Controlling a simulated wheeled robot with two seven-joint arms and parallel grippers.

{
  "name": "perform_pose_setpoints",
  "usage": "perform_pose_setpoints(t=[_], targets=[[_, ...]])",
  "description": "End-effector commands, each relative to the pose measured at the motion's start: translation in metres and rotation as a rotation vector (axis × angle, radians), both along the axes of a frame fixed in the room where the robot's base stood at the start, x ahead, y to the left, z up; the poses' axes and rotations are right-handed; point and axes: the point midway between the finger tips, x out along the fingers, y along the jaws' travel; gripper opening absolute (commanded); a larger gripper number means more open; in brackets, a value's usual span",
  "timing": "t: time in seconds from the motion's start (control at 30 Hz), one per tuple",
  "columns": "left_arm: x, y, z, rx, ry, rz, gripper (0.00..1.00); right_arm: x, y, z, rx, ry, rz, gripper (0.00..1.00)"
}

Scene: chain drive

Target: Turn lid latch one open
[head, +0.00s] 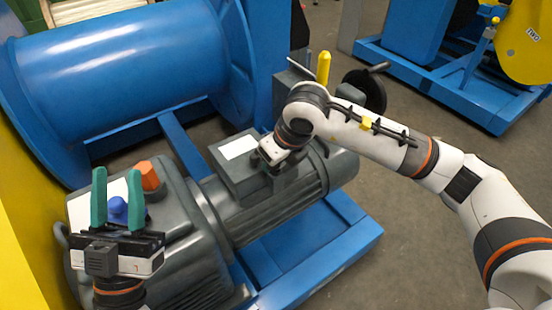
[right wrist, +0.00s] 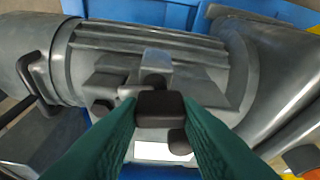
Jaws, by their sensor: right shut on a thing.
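The grey motor's terminal box (head: 245,165) has a flat lid with a white label, left of my right gripper in the head view. My right gripper (head: 272,158) is at the box's right side; its fingertips are hidden there. In the right wrist view its two teal fingers close on a dark block-shaped latch (right wrist: 160,104), one finger on each side. Whether the latch is turned cannot be told. My left gripper (head: 118,205) is open at the lower left, its teal fingers apart and pointing up, with a blue knob seen between them.
A grey gearbox (head: 180,250) with an orange plug (head: 149,175) stands beside my left gripper. A large blue drum (head: 125,75) lies behind. A yellow handle (head: 323,67) and a dark handwheel (head: 365,90) rise behind the right arm. Open floor lies at the right.

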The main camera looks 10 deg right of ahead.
Motion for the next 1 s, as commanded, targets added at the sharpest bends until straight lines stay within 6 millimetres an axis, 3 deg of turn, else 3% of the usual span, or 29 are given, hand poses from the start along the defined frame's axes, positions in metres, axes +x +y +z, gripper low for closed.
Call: perform_pose_setpoints(t=[0.33,0.87,0.9,1.0], targets=[[-0.0073,-0.0006,0.006,-0.019,-0.057,-0.008,0.38,0.0002,0.0012,0.0001,-0.001,0.0,-0.139,0.08],[-0.0077,0.0001,0.0061,-0.019,-0.062,-0.007,0.38,0.0003,0.001,0.0001,0.0,0.002,-0.166,0.08],[-0.0076,0.0001,0.0061,-0.019,-0.062,-0.007,0.38,0.0003,0.001,0.0001,0.0,0.002,-0.166,0.33],[-0.0075,0.0004,0.0061,-0.019,-0.062,-0.005,0.38,0.0003,0.001,0.0001,0.0,0.002,-0.166,0.49]])
